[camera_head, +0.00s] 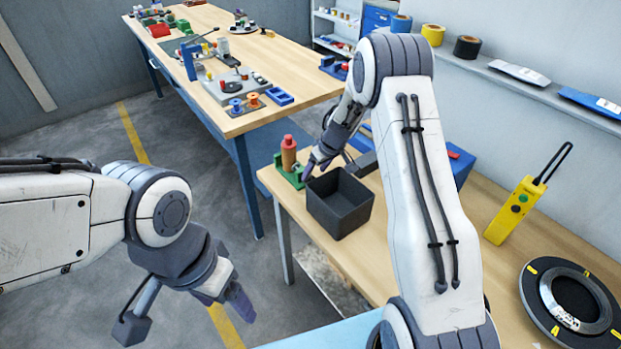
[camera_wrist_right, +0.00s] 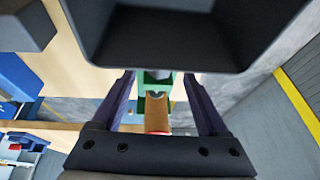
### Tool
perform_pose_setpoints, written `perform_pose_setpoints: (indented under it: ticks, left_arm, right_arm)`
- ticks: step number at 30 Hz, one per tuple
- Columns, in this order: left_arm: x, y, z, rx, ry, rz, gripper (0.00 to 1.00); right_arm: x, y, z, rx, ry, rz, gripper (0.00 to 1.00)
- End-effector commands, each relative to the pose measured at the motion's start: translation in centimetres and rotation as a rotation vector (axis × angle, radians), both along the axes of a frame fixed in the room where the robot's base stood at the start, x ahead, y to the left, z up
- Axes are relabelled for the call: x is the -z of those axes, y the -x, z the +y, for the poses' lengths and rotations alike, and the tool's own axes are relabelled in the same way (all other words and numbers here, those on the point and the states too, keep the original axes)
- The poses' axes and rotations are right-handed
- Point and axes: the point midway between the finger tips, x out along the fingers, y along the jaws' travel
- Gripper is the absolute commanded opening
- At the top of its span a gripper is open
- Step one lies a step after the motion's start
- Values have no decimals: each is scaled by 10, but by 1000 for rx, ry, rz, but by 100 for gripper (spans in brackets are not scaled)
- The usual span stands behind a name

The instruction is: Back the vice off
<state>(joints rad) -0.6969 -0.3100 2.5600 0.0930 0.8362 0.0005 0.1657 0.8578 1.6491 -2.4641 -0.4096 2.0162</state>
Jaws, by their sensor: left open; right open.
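The green vice (camera_head: 291,174) stands at the near left corner of the right-hand bench, with an orange-brown cylinder (camera_head: 288,153) with a red top upright in it. In the right wrist view the green vice (camera_wrist_right: 152,84) and the brown cylinder (camera_wrist_right: 157,112) show between my fingers. My right gripper (camera_head: 315,168) is open, close beside the vice on its right; its fingers (camera_wrist_right: 159,76) are apart, and I cannot tell whether they touch the vice. My left gripper (camera_head: 224,298) is open and empty over the floor at lower left.
A black open bin (camera_head: 340,222) stands right next to the vice and fills the top of the right wrist view (camera_wrist_right: 190,62). A second bench (camera_head: 300,62) stands behind, across a floor gap.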

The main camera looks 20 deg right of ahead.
Motion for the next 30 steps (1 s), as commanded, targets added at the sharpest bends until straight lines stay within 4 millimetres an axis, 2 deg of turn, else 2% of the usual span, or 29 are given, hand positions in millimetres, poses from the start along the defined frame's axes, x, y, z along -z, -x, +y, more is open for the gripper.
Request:
perform_pose_setpoints:
  ticks: [3,7,12,19,20,24,26,30]
  left_arm:
    - [2,0,0,0,0,0,76]
    - [3,0,0,0,0,0,76]
    - [3,0,0,0,0,0,76]
    - [3,0,0,0,0,0,76]
    - [3,0,0,0,0,0,76]
    - [3,0,0,0,0,0,76]
    - [3,0,0,0,0,0,76]
    - [-1,0,0,0,0,0,76]
  right_arm:
    - [21,-7,5,-2,1,1,76]
    - [35,-13,8,-2,1,0,76]
    - [43,-16,10,-1,1,-2,76]
    - [43,-16,9,-1,2,-3,76]
    - [43,-16,9,-1,2,-3,73]
    - [43,-16,9,-1,2,-3,19]
    - [43,-16,9,-1,2,-3,0]
    - [41,-16,10,-1,4,-4,0]
